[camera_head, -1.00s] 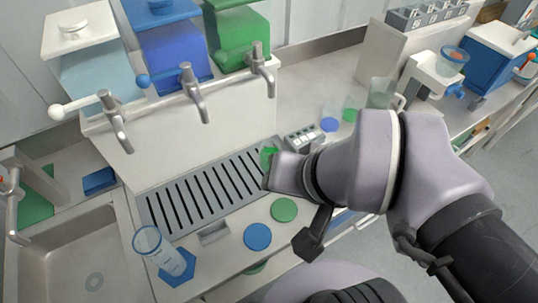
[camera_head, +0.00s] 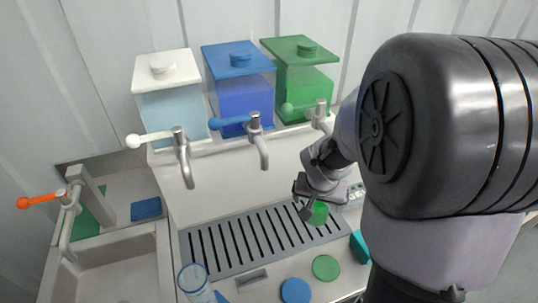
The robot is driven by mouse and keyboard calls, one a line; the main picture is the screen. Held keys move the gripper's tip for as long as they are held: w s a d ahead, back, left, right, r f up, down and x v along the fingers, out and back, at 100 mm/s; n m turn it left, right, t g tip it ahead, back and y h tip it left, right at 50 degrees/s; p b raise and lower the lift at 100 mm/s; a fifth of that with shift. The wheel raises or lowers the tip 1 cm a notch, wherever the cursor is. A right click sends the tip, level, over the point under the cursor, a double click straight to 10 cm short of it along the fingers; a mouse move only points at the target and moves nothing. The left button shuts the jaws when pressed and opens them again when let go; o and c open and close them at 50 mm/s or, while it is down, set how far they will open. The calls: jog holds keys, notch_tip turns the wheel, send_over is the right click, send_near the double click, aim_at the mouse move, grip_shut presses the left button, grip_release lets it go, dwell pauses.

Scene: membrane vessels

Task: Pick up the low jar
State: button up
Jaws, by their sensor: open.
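A small, round green thing (camera_head: 318,213) stands at the right end of the slotted drip tray (camera_head: 218,262). It may be the low jar, but its walls and rim are too small and too covered to make out. My gripper (camera_head: 309,202) is open, right above and beside it, with its dark fingers close to it. I cannot tell whether they touch it or straddle it. A clear, taller glass vessel (camera_head: 194,280) stands at the front left, cut off by the picture's edge.
White, blue (camera_head: 240,90) and green (camera_head: 301,85) lidded tanks with lever taps (camera_head: 256,125) stand behind the tray. Blue (camera_head: 295,290) and green (camera_head: 326,268) discs lie in front. A sink (camera_head: 115,270) is at left. My arm hides the right side.

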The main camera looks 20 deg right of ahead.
aim_at(318, 205)
jog(key=b+x, duration=0.1)
jog(key=x, duration=0.5)
jog(key=b+x, duration=0.1)
jog(key=x, duration=0.1)
jog(key=b+x, duration=0.1)
jog(key=shift+w+d+f, duration=0.2)
jog(key=shift+w+d, duration=0.2)
jog(key=shift+r, duration=0.1)
jog(key=c, duration=1.8)
jog(key=shift+r, duration=0.15)
jog(key=shift+c, duration=0.2)
